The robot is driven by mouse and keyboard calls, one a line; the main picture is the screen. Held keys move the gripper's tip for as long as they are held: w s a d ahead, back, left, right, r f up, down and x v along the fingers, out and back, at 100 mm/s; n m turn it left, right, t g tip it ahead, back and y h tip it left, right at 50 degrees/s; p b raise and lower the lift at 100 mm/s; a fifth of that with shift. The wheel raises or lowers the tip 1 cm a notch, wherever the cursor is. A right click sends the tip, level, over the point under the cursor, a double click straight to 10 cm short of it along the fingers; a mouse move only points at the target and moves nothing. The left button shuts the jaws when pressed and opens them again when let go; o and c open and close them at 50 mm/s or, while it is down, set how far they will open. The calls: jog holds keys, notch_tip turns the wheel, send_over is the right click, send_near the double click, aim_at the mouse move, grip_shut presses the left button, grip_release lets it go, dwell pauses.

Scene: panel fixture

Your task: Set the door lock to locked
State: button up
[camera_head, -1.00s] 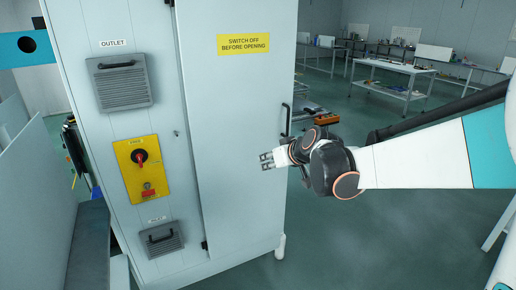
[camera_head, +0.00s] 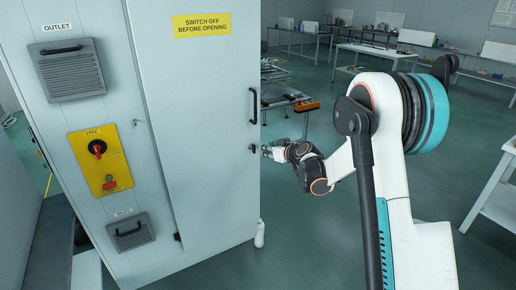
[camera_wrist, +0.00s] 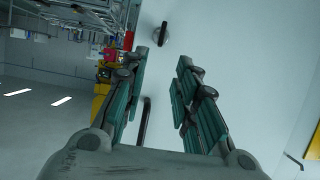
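The door lock is a small dark round knob with a short bar across it (camera_wrist: 162,34), on the pale cabinet door (camera_wrist: 235,50). In the head view the door (camera_head: 190,110) looks closed, and the lock (camera_head: 251,148) is a small dark spot below the black door handle (camera_head: 253,105), at the right edge. My gripper (camera_head: 266,151) is beside the lock in the head view. In the wrist view my gripper (camera_wrist: 168,58) is open and empty, its fingers apart, with the lock just beyond the fingertips and not touched. The handle (camera_wrist: 145,121) shows between the fingers.
The cabinet's side carries a yellow panel with a red rotary switch (camera_head: 97,148) and two grey vents with handles. A cart with an orange item (camera_head: 307,106) stands behind my gripper. Workbenches (camera_head: 390,52) are farther back. Open floor lies right of the cabinet.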

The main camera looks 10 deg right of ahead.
aim_at(253, 148)
jog(key=b+x, duration=0.3)
jog(key=x, duration=0.9)
jog(key=shift+f, duration=0.1)
grip_shut()
